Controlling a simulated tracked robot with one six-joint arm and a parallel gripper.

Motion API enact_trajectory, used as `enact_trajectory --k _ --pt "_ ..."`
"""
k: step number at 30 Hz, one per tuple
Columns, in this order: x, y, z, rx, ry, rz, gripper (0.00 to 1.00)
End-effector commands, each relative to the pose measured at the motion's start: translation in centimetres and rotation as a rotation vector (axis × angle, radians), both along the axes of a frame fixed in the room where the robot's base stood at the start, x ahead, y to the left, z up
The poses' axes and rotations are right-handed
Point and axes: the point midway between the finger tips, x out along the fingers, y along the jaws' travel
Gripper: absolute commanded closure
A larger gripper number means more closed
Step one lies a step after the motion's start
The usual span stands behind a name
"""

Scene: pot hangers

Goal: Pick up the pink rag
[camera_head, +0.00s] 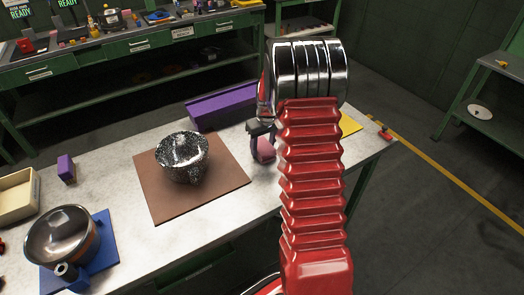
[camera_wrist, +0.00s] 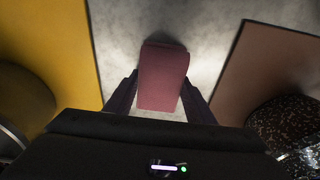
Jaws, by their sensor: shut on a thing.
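The pink rag (camera_wrist: 163,75) is a small folded block between my gripper's two fingers (camera_wrist: 158,95) in the wrist view. The fingers press on its left and right sides, and its far end extends past them over the pale tabletop. In the head view the pink rag (camera_head: 264,151) shows at my gripper (camera_head: 262,142), just left of my red arm. Whether the rag touches the table or hangs slightly above it is hard to tell.
A speckled pot (camera_head: 182,158) stands on a brown mat (camera_head: 165,208) left of my gripper. A purple box (camera_head: 222,106) lies behind. A yellow mat (camera_head: 350,125) is partly hidden by my arm. Another pot (camera_head: 62,236) sits on a blue mat (camera_head: 103,248) at left, near a beige bin (camera_head: 18,197).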

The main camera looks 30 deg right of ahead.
Motion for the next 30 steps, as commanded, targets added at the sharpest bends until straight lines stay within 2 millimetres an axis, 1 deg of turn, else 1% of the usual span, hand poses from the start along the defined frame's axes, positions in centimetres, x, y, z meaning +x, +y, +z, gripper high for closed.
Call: enact_trajectory --k 7,11,14,24,27,30 --pt "0.0 0.0 0.2 0.000 -0.001 0.000 0.73" --pt "0.1 0.0 1.1 -0.001 -0.003 0.000 0.73" --pt "0.1 0.0 2.4 -0.001 -0.003 0.000 0.73" --pt "0.0 0.0 8.2 -0.001 -0.003 0.000 0.73" --pt "0.0 -0.1 9.3 -0.001 -0.002 0.000 0.73" --pt "0.0 0.0 9.9 -0.001 -0.001 0.000 0.73"
